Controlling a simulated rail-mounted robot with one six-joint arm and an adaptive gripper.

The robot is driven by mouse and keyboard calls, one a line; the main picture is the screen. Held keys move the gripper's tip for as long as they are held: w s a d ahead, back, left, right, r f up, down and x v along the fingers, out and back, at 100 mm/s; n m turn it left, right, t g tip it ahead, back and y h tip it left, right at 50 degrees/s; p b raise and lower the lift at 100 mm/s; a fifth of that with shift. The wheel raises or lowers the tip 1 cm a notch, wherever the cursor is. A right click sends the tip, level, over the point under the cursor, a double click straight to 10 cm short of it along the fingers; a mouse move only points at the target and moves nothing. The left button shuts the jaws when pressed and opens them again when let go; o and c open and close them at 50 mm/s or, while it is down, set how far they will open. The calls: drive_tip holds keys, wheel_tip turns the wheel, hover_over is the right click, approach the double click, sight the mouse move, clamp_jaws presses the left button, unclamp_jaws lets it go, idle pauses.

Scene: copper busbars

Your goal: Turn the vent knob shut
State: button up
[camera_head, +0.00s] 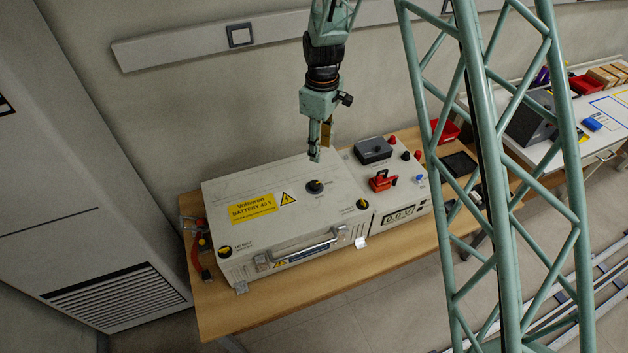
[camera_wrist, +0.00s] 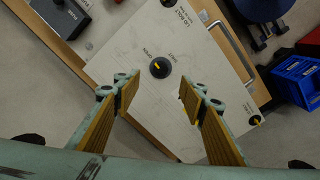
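The vent knob (camera_head: 315,186) is a round black knob with a yellow mark on top of the white battery box (camera_head: 240,190). In the wrist view the knob (camera_wrist: 160,68) sits between small labels reading OPEN and SHUT. Its yellow mark looks closer to the OPEN side, but it is small. My gripper (camera_head: 315,158) hangs above the knob, apart from it. In the wrist view my gripper (camera_wrist: 158,98) is open and empty, and the knob shows beyond the gap between the fingers.
Lid bolt knobs (camera_head: 225,252) (camera_head: 362,204) and a metal handle (camera_head: 300,246) are on the box. A panel with a red switch (camera_head: 382,180) and a display (camera_head: 399,215) stands at its right. The wooden bench (camera_head: 250,305) has free room in front.

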hover_over(315, 184)
drive_tip(key=shift+f, duration=2.1)
drive_tip(key=shift+w+a+n+p, duration=0.1)
drive_tip(key=shift+n+p, duration=0.2)
drive_tip(key=shift+n, duration=0.1)
drive_tip(key=shift+f+p, duration=0.7)
drive_tip(key=shift+f, duration=6.15)
drive_tip(key=c, duration=0.8)
